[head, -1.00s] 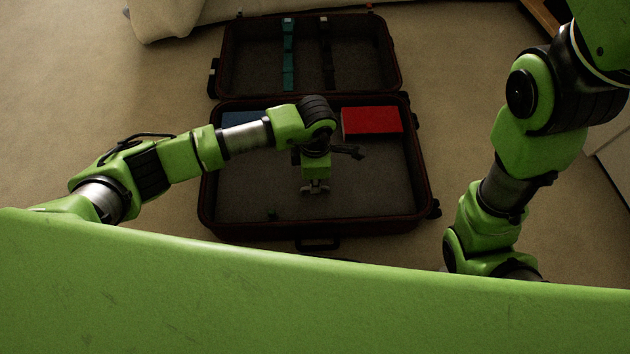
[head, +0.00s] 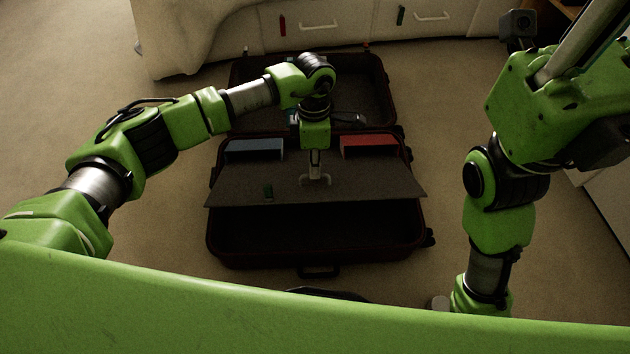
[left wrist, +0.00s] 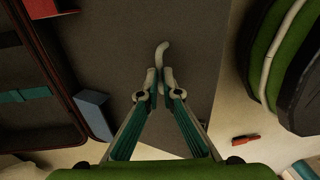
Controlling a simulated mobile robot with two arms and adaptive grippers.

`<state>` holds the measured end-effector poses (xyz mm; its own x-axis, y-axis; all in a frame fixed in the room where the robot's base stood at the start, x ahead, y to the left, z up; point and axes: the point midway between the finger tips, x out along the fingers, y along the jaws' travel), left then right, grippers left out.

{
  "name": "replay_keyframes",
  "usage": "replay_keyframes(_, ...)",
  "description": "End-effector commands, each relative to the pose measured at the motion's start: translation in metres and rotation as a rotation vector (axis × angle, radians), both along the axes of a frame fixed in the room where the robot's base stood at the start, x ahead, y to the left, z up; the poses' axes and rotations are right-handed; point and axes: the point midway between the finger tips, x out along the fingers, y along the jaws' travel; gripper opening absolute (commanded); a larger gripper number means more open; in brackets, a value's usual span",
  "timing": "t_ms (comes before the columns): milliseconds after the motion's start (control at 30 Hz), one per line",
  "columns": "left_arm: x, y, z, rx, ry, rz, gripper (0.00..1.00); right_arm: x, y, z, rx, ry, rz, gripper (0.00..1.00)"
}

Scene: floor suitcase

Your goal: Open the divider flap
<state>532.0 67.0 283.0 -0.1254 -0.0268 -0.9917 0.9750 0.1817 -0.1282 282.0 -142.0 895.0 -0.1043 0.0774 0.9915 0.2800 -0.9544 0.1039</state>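The divider flap (head: 345,187) is a flat grey panel in the lower suitcase half (head: 315,240). Its near edge is raised, and a dark space shows beneath. My left gripper (head: 315,179) is at the near middle of the flap. In the left wrist view, its fingers (left wrist: 153,85) are closed together at a pale curved pull (left wrist: 162,52) on the grey panel (left wrist: 110,45). The fingers hide part of the pull. My right arm (head: 500,205) stands at the right, and its gripper does not show.
A blue box (head: 253,149) and a red box (head: 369,146) are at the flap's far side. The open lid (head: 365,90) lies behind. White drawers (head: 365,25) stand beyond.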

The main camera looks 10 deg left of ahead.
Motion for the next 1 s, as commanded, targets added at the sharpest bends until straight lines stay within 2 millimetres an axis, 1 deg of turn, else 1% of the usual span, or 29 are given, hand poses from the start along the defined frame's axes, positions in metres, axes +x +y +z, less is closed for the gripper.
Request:
replay_keyframes(33,0.0106,0.0054,0.0026,0.007,-0.02,0.006,0.0,0.0005,0.0,-0.0007,0.0,0.002,0.0,0.23)
replay_keyframes(167,0.0162,0.0073,0.0074,0.007,-0.019,0.007,0.0,0.0009,-0.0001,-0.0012,0.001,0.004,0.001,0.23)
replay_keyframes(633,0.0177,0.0088,0.0078,0.009,-0.015,0.005,0.0,0.0011,0.0,-0.0018,0.0,0.005,0.001,0.23)
replay_keyframes(700,0.0177,0.0092,0.0076,0.01,-0.014,0.005,0.2,0.0009,0.0,-0.0018,0.0,0.005,0.001,0.23)
replay_keyframes(733,0.0175,0.0093,0.0076,0.011,-0.014,0.006,0.23,0.0009,0.0,-0.0018,0.0,0.005,0.001,0.23)
replay_keyframes(1000,0.0154,0.0063,0.0093,0.006,-0.01,0.002,0.23,0.0011,-0.0002,-0.0019,0.0,0.006,0.001,0.23)
